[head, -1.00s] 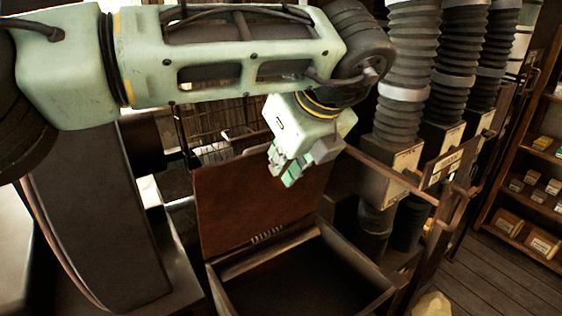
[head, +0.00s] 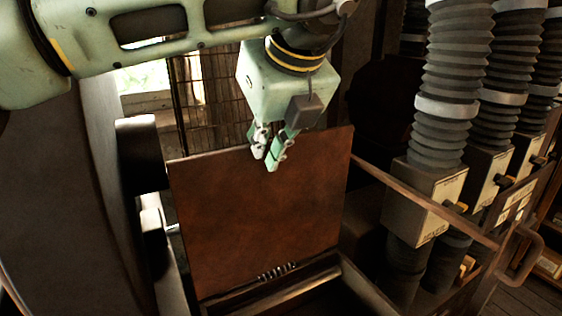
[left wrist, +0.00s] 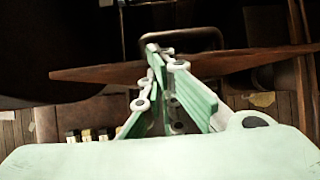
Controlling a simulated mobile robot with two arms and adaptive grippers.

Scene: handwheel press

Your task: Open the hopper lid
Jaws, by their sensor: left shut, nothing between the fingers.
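The hopper lid (head: 250,215) is a flat reddish-brown panel standing upright in the head view. A coiled spring hinge (head: 278,271) shows at its lower edge. The hopper's open box (head: 370,290) lies below, only partly in view. My left gripper (head: 268,165), pale green, is shut and empty. It points down in front of the lid's top edge in the picture; whether it touches the lid is unclear. In the left wrist view the shut fingers (left wrist: 158,55) overlap a thin brown edge (left wrist: 95,73), apparently the lid seen edge-on. My right gripper is not in view.
Several grey ribbed hoses (head: 450,90) rise from labelled boxes at the right. A rail (head: 430,205) runs in front of them. A wire grid (head: 205,95) stands behind the lid. A dark upright part is close at the left.

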